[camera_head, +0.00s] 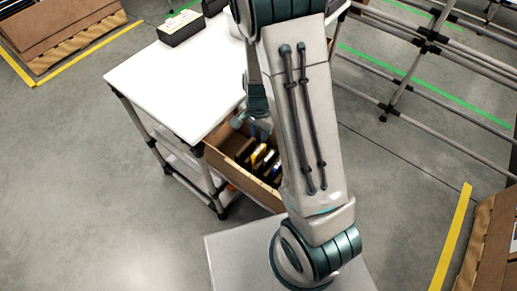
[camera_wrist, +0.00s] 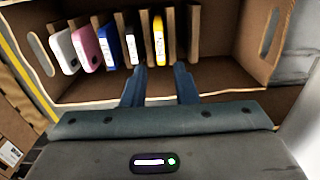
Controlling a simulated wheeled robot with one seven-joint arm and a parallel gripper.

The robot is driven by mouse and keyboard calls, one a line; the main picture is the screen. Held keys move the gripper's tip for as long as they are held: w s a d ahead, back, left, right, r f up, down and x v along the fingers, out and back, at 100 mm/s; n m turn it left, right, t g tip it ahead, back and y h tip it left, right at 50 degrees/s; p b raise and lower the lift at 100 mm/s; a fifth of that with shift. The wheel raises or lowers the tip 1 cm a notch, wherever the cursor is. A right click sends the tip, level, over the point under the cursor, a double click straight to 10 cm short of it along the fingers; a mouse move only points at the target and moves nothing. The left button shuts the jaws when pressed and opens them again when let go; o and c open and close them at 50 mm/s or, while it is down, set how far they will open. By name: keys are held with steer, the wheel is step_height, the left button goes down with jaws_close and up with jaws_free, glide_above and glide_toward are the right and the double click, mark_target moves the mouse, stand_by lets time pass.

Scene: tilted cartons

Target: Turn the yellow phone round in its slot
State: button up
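The yellow phone (camera_wrist: 159,40) stands on edge in a slot of the carton (camera_wrist: 225,78), between cardboard dividers. In the head view the yellow phone (camera_head: 258,154) shows small inside the tilted carton (camera_head: 231,172). My gripper (camera_wrist: 160,82) is open, its two blue-grey fingers apart at the near side of the row. The yellow phone lies beyond the gap between the fingertips, and nothing shows between them. In the head view my arm hides part of the carton, and the fingers are hard to make out.
A black phone (camera_wrist: 133,42) stands just left of the yellow one. Further left are a blue phone (camera_wrist: 107,45), a pink phone (camera_wrist: 84,48) and a white phone (camera_wrist: 65,50). The carton's right part looks empty. A white-topped table (camera_head: 175,85) stands beside the carton.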

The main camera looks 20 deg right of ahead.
mark_target(259, 150)
step_height(259, 150, down, 10)
steer(key=b, duration=0.8)
steer(key=shift+r, duration=0.25)
steer(key=shift+c, duration=0.5)
jaws_close()
step_height(259, 150, up, 16)
steer(key=p, duration=1.4)
steer(key=shift+p, duration=0.3)
